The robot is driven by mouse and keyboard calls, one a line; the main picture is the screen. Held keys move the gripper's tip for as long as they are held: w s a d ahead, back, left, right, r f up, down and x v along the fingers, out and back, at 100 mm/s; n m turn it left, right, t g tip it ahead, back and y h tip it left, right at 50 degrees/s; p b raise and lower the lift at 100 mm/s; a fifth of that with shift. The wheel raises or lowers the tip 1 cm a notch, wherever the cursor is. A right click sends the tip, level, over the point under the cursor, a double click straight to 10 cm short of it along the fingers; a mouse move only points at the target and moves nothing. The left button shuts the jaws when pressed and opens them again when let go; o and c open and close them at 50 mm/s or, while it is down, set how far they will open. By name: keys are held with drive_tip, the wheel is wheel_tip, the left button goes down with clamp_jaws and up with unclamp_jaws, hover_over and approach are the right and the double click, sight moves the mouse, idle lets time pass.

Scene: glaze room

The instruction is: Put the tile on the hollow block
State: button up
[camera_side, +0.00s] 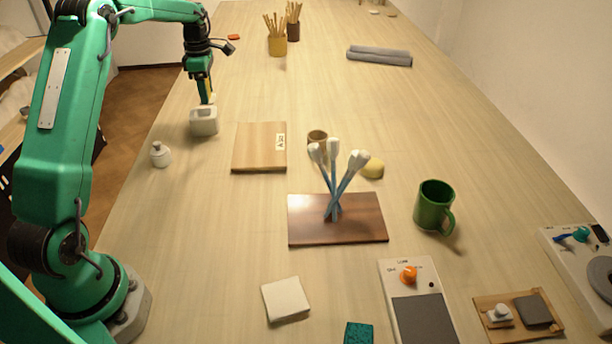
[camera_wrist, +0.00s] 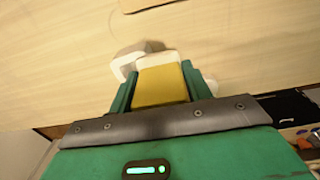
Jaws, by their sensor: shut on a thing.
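My gripper (camera_side: 207,96) is at the far left of the table, pointing down, directly above the hollow block (camera_side: 204,122). The block is off-white with a dark opening. In the wrist view, my gripper (camera_wrist: 160,92) is shut on a tile (camera_wrist: 160,84), mustard yellow with a whitish far end. The tile's lower end also shows in the side view as a small yellow piece (camera_side: 211,98) just over the block. The block (camera_wrist: 125,66) is partly hidden behind the tile in the wrist view. I cannot tell whether tile and block touch.
A wooden board (camera_side: 259,148) lies right of the block, and a small white lidded jar (camera_side: 160,155) stands in front of it. A cream square (camera_side: 285,299) lies nearer.

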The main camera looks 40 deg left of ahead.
hover_over(201, 118)
wheel_tip(201, 118, down, 3)
drive_tip(key=shift+f, duration=0.1)
drive_tip(key=shift+f, duration=2)
drive_tip(key=shift+f, duration=0.1)
drive_tip(key=o, duration=1)
drive_tip(key=shift+o, duration=0.2)
wheel_tip(201, 118, up, 12)
